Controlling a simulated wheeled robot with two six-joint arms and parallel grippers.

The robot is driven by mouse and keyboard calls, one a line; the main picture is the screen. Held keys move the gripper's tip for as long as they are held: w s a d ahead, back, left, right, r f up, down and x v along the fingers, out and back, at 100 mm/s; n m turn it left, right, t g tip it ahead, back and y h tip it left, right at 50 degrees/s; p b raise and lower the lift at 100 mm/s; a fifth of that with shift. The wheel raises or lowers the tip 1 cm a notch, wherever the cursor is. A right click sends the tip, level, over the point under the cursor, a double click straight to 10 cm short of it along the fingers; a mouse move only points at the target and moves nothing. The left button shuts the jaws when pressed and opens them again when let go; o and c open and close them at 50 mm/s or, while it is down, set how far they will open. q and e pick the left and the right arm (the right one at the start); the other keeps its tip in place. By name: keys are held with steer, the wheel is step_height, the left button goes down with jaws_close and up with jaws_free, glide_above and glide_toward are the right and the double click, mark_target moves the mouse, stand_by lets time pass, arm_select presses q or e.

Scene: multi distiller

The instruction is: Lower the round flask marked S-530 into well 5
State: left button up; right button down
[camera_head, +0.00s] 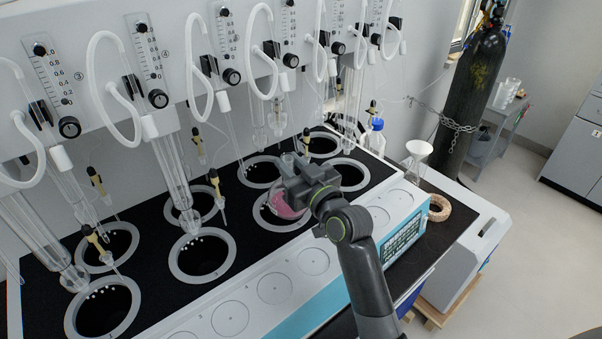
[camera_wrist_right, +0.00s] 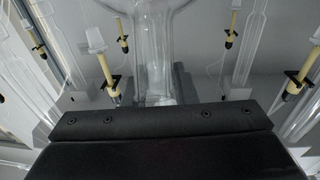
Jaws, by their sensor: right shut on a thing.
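A round glass flask (camera_head: 286,207) with pink liquid shows in the head view at the grey ring of a front-row well (camera_head: 262,219). I cannot tell how deep it sits, and no S-530 mark is readable. My right gripper (camera_head: 297,172) is shut on the flask's neck above that well. In the right wrist view, clear glass (camera_wrist_right: 152,50) stands upright between the fingers. The well is the one right of the front well under the column marked 4; its own number is not readable. My left gripper is not in view.
Empty front wells lie to the left (camera_head: 236,258) and right (camera_head: 366,184). Glass tubes (camera_head: 172,165) and yellow-topped droppers (camera_head: 217,187) hang around the wells. A cork ring (camera_head: 440,207) lies on the right side.

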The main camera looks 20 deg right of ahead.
steer(key=shift+b+x, duration=0.3)
steer(key=shift+x, duration=1.45)
step_height(320, 180, down, 7)
steer(key=b, duration=0.6)
steer(key=shift+s+a+f, duration=0.1)
steer(key=shift+a+f, duration=0.05)
steer(key=shift+f, duration=0.2)
steer(key=shift+s+f+b, duration=0.1)
steer(key=shift+f+b, duration=0.35)
steer(key=shift+b, duration=0.1)
steer(key=c, duration=1.1)
jaws_free()
step_height(320, 180, up, 10)
